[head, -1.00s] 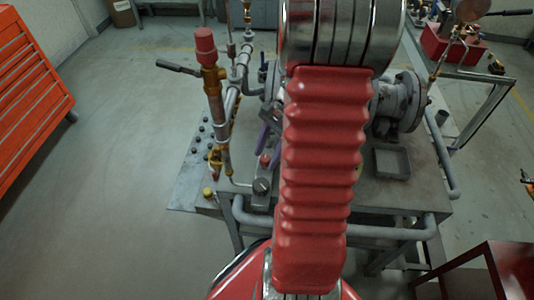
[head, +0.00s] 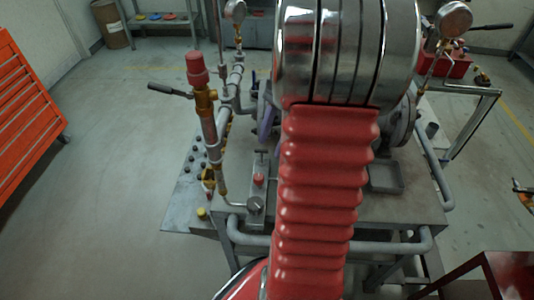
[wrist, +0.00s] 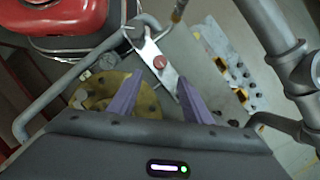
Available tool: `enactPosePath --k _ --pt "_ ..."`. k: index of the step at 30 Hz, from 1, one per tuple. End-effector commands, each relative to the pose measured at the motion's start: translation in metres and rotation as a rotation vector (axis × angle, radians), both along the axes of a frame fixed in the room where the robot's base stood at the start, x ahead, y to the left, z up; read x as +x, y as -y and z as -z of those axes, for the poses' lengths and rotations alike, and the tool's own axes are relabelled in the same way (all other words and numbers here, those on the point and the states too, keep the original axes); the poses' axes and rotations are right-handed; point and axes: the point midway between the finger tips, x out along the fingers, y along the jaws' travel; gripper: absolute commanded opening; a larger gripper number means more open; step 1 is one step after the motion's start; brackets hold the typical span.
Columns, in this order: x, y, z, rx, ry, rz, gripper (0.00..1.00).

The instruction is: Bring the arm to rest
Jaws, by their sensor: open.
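My arm, in red ribbed sleeve and metal, crosses the middle of the head view and hides much of the gate valve rig. In the wrist view my gripper (wrist: 160,80) has two purple fingers spread apart with nothing held between them. A metal plate with a red knob (wrist: 159,62) shows beyond the gap; the same knob shows in the head view (head: 259,180). A brass-coloured disc (wrist: 108,88) lies partly behind the left finger. A purple finger shows in the head view left of my arm. A grey flange (head: 405,120) shows to its right.
A red-capped pipe with a lever (head: 198,72) rises at the left of the workbench (head: 400,208). A gauge (head: 454,20) stands at the upper right. Grey pipes (wrist: 270,40) are close on the right in the wrist view. An orange cabinet (head: 28,115) stands left; the floor beside it is clear.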

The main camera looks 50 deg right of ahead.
Motion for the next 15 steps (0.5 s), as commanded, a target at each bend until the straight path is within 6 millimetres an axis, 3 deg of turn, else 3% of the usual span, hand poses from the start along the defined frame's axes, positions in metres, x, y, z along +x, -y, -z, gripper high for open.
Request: enactPosePath --k 6,15 --pt "-0.001 0.008 -0.017 -0.001 0.0 0.0 0.45" --pt "-0.001 0.008 -0.019 0.0 0.0 0.001 0.45"
